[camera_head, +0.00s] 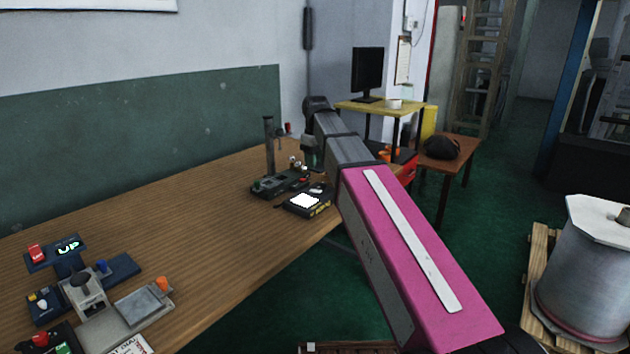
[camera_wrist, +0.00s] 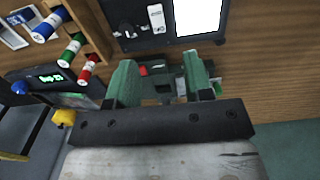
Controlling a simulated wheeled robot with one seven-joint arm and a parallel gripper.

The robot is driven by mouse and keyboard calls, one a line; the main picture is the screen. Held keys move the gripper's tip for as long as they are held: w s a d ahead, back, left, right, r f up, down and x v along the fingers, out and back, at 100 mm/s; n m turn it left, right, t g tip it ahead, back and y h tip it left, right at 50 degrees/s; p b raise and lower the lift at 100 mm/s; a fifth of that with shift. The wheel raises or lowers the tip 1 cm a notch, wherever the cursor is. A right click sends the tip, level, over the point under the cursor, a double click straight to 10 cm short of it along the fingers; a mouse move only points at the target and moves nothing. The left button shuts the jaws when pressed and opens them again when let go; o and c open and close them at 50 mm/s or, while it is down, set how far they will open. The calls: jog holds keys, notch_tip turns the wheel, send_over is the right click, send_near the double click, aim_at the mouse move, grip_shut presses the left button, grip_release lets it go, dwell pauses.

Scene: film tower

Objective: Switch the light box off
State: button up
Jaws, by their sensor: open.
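The light box (camera_head: 294,209) is a small dark box with a brightly lit white panel, near the right edge of the wooden bench in the head view. In the wrist view the light box (camera_wrist: 183,42) is at the top, cut off by the frame, its panel glowing white. A white switch-like part (camera_wrist: 156,18) and dark knobs sit left of the panel. My gripper (camera_wrist: 160,80) is open, its two green fingers apart and pointing toward the box's near edge. A small red part shows between the fingers, and I see nothing held. In the head view my gripper (camera_head: 309,150) is partly hidden by the arm.
A stand with an upright post (camera_head: 269,145) is just behind the light box. Blue, green and red spools (camera_wrist: 72,48) and a device with a green display (camera_wrist: 50,78) lie left in the wrist view. Other devices (camera_head: 85,290) occupy the bench's near left; its middle is clear.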

aim_at(315, 190)
jog(key=f, duration=1)
jog(key=shift+w+f, duration=0.3)
